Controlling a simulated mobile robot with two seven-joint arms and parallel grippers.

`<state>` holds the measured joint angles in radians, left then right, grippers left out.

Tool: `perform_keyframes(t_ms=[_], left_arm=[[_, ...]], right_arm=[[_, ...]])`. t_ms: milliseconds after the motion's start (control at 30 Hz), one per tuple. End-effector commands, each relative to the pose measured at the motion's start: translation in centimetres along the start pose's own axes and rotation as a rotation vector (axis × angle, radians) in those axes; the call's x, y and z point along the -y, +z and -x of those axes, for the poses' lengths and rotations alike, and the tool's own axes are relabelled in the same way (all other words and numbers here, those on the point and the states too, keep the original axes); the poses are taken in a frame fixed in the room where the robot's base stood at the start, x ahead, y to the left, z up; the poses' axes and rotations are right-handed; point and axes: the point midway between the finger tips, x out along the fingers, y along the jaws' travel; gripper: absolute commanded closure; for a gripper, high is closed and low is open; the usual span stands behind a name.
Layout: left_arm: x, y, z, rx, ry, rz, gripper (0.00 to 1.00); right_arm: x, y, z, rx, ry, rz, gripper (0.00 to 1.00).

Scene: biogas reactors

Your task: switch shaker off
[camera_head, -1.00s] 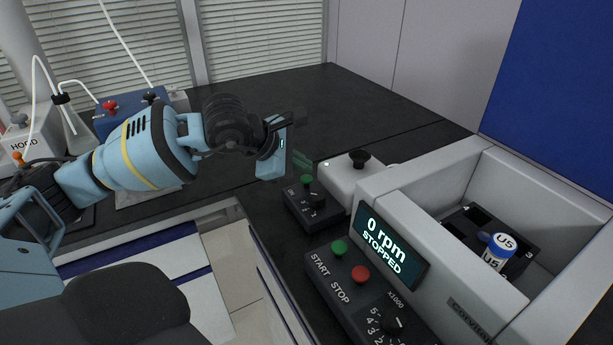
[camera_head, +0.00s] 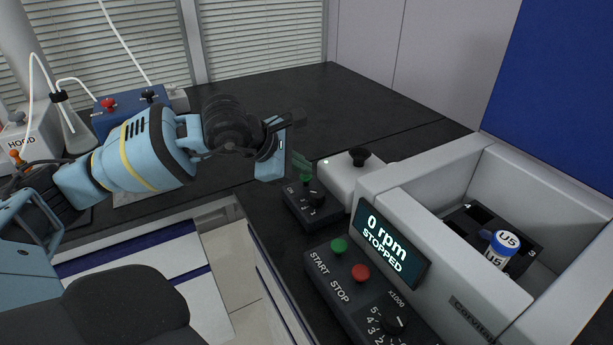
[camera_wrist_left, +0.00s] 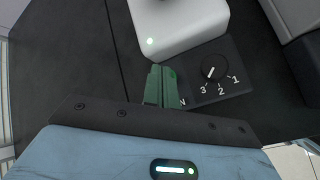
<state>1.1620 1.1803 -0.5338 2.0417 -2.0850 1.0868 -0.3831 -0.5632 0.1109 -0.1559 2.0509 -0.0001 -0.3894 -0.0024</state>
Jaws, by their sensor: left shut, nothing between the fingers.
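The shaker, a small white box (camera_head: 345,182) with a black holder on top, stands beyond the centrifuge. A small green light (camera_wrist_left: 150,41) glows on it in the left wrist view. Its black control panel (camera_head: 318,211) carries a green button (camera_head: 306,180) and a dial (camera_wrist_left: 214,68) marked 1, 2, 3. My left gripper (camera_head: 302,163) is shut and empty, its green fingertips just above the button. In the left wrist view the fingers (camera_wrist_left: 160,85) hide most of the button and part of its label; I cannot tell if they touch it. My right gripper is not in view.
A centrifuge (camera_head: 452,305) stands at the right with an open chamber, a vial (camera_head: 500,250) and a display (camera_head: 388,246) reading 0 rpm, STOPPED. Its panel has green and red buttons. A blue device (camera_head: 125,112) and a flask stand at the left. The black bench behind is clear.

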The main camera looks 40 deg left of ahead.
Motion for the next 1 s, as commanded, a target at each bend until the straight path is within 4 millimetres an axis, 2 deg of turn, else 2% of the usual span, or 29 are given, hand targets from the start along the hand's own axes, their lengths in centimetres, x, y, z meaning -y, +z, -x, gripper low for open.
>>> perform_keyframes(t_ms=[1000], left_arm=[[0.39, -0.39, -0.52, -0.001, -0.001, 0.000, 1.00]], right_arm=[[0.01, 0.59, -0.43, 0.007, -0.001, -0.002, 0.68]])
